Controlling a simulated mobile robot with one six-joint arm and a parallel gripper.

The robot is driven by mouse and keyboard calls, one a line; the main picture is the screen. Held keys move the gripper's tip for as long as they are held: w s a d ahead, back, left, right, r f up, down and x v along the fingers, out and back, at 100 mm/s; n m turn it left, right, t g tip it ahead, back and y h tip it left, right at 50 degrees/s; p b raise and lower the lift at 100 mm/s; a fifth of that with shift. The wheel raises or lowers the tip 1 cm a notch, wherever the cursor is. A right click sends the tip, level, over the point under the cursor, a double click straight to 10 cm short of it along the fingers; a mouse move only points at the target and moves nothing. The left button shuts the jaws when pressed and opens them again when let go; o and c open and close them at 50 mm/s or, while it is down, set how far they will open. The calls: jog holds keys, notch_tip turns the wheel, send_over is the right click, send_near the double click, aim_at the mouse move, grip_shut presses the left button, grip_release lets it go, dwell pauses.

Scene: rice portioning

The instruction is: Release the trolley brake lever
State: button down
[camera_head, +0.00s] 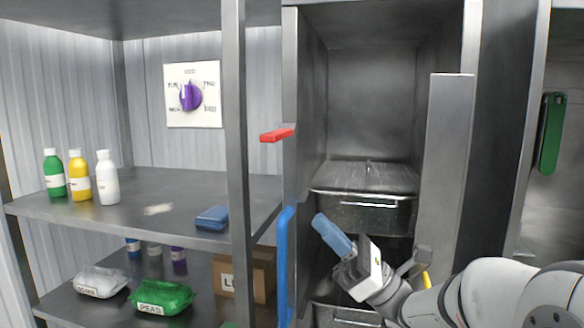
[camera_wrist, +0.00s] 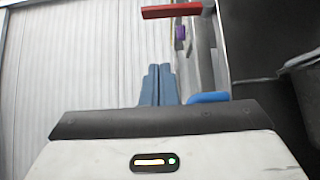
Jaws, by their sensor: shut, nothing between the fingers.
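A red lever (camera_head: 277,135) sticks out to the left from the upright post at the left edge of the metal cabinet. It also shows in the wrist view (camera_wrist: 172,11) as a red bar at the top. A blue upright handle (camera_head: 285,265) is lower on the same post; its rounded end shows in the wrist view (camera_wrist: 208,98). No label says which is the brake lever. My gripper (camera_head: 319,219) has its blue fingers shut and empty, pointing up and left in front of the cabinet. The fingertips (camera_wrist: 159,68) are below the red lever and apart from it.
A shelf rack (camera_head: 140,208) at left holds bottles, a blue folded item (camera_head: 212,217), bags and a box (camera_head: 258,277). A purple dial (camera_head: 190,95) is on the back wall. Metal drawers (camera_head: 365,213) are behind my gripper. A green handle (camera_head: 551,133) is at far right.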

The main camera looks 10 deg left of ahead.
aim_at(279, 135)
jog(key=d+r+p+x, duration=0.2)
jog(key=x, duration=1)
jog(key=shift+a+r, duration=0.3)
jog(key=shift+s, duration=0.15)
